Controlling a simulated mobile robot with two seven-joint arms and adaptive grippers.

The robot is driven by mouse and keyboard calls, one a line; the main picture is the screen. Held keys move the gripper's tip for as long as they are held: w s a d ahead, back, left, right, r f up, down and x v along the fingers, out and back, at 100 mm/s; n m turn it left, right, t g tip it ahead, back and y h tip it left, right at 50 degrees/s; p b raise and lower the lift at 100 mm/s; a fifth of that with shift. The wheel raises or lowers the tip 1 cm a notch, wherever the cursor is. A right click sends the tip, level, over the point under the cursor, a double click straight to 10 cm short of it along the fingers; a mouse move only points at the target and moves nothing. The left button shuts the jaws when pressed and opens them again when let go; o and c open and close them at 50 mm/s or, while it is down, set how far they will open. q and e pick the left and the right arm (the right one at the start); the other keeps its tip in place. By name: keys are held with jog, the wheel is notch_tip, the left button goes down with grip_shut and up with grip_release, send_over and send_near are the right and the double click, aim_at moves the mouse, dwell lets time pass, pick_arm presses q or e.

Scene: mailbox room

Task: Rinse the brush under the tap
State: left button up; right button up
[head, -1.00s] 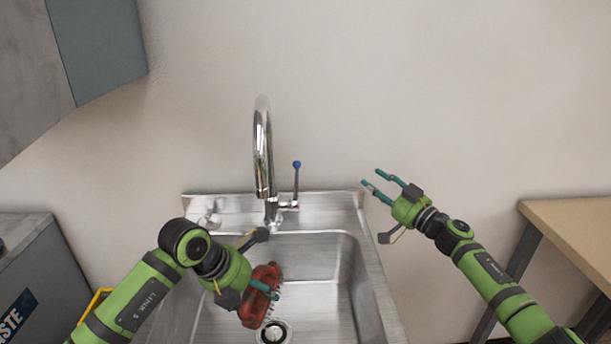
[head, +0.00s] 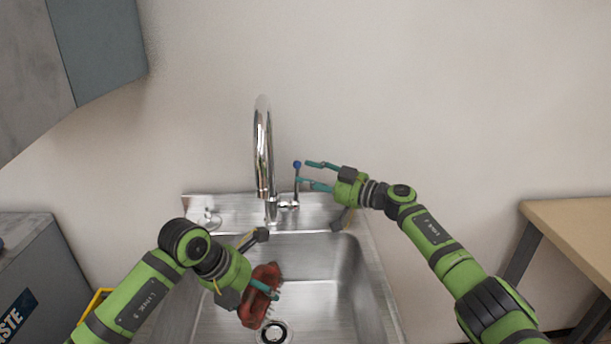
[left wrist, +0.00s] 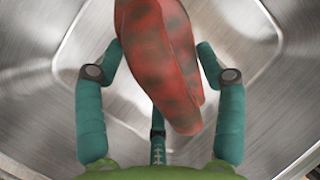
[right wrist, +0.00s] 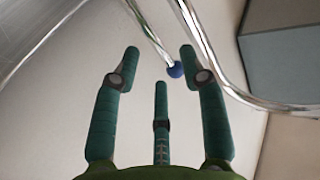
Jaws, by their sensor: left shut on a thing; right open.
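The brush (head: 258,312) is red with dark smudges, and my left gripper (head: 265,288) is shut on it inside the sink basin, above the drain. It also fills the upper middle of the left wrist view (left wrist: 160,60). The chrome tap (head: 263,150) stands at the back of the sink, its spout above and behind the brush. The tap lever (head: 297,182) has a blue knob and stands upright right of the spout. My right gripper (head: 312,174) is open and empty, its fingertips close to the lever. In the right wrist view the blue knob (right wrist: 175,70) lies ahead, between the fingertips.
The steel sink (head: 365,290) has a drain (head: 273,333) in its floor. A grey bin (head: 40,265) stands at left, a grey cabinet (head: 100,45) hangs upper left, and a wooden table (head: 575,225) is at right. The wall right of the tap is clear.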

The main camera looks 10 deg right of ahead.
jog(key=shift+x, duration=0.85)
jog(key=shift+s, duration=0.1)
grip_shut()
